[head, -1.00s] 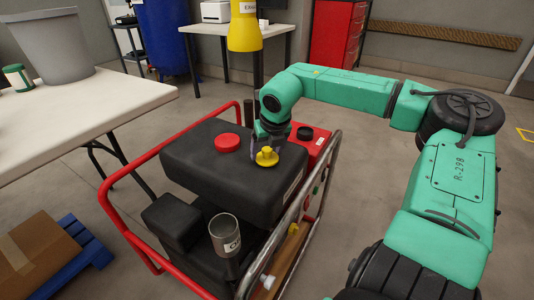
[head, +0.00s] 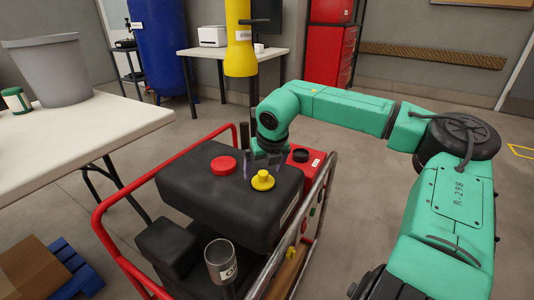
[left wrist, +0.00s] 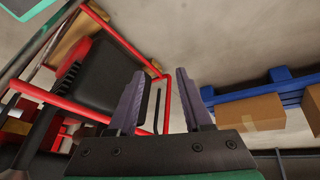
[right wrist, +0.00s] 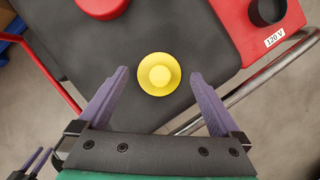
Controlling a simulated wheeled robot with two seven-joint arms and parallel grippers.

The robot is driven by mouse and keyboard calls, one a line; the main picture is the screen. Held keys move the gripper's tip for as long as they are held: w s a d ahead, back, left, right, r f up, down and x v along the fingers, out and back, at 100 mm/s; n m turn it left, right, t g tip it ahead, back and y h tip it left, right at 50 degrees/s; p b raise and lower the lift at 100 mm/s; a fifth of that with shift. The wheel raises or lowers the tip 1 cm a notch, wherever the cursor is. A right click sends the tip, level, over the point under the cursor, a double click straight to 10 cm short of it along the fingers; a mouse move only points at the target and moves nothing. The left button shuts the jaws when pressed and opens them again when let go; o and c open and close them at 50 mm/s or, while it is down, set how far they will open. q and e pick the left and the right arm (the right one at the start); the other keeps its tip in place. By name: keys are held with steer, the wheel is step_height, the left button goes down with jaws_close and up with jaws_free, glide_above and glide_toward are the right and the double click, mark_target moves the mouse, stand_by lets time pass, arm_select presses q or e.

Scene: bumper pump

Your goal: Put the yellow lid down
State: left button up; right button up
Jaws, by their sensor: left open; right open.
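The yellow lid (head: 263,180) sits upright on top of the black tank (head: 205,183) of the pump, right of a red cap (head: 223,165). In the right wrist view the yellow lid (right wrist: 159,74) lies just beyond and between the fingertips, not touched by them. My right gripper (right wrist: 157,100) is open and empty; in the head view it shows at the tank's far right edge, behind the lid (head: 258,165). My left gripper (left wrist: 160,100) is open and empty in the left wrist view, above the floor beside the red frame. It is not seen in the head view.
A red and chrome tube frame (head: 108,213) surrounds the pump. A metal cup (head: 221,260) stands at its front. A red box with a black socket (head: 300,157) is right of the tank. A white table with a grey bin (head: 52,72) is at left; a cardboard box (head: 30,270) lies below.

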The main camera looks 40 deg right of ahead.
arm_select(q)
steer(key=s+a+r+g, duration=0.1)
steer(key=s+a+r+g+y+p, duration=0.1)
steer(key=a+r, duration=0.1)
steer(key=shift+s+a, duration=0.3)
steer(key=shift+s, duration=0.05)
arm_select(e)
steer(key=v, duration=0.9)
steer(key=shift+r, duration=0.35)
steer(key=shift+s, duration=0.15)
